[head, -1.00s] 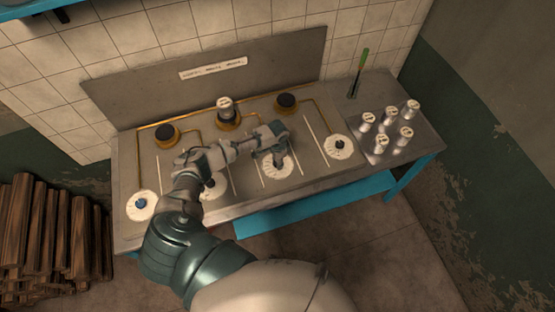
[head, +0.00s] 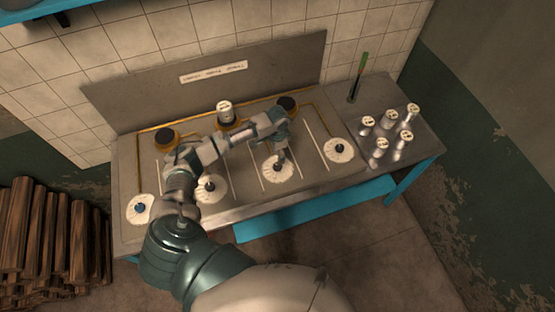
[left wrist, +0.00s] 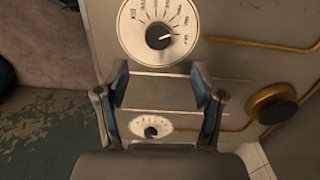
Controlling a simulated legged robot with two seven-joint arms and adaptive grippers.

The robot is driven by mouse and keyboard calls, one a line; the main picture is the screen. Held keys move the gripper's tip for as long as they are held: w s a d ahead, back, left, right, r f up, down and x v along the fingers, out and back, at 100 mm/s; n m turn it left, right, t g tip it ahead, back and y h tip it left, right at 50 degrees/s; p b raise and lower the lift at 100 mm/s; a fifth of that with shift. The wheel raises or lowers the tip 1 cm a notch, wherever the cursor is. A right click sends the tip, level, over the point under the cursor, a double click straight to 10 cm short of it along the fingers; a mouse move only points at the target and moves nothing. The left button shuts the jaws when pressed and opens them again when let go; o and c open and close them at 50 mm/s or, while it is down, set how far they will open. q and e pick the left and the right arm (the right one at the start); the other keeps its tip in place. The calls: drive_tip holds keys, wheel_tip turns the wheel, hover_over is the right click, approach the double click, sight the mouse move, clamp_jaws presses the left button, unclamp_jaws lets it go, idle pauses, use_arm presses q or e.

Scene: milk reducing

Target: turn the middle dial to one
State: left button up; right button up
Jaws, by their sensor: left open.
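Several round white dials with dark knobs line the front of the metal counter. The dial nearest my left gripper is the third from the left (head: 278,176), and its knob is uncovered. The second dial (head: 207,195) and the rightmost dial (head: 340,158) stand either side; the leftmost (head: 140,217) has a blue knob. My left gripper (head: 284,150) is open and empty, just behind the third knob and apart from it. My right gripper is out of view.
Behind the dials are dark burners (head: 167,136), with a can (head: 225,111) on the middle one. Several cans (head: 380,148) stand at the counter's right end near a green stick (head: 360,72). Thin pale strips separate the dials. Stacked wood (head: 50,240) lies on the floor at left.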

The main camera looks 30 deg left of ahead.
use_arm(q)
wheel_tip(320, 180, up, 3)
drive_tip(key=shift+f, duration=0.1)
idle(0.5)
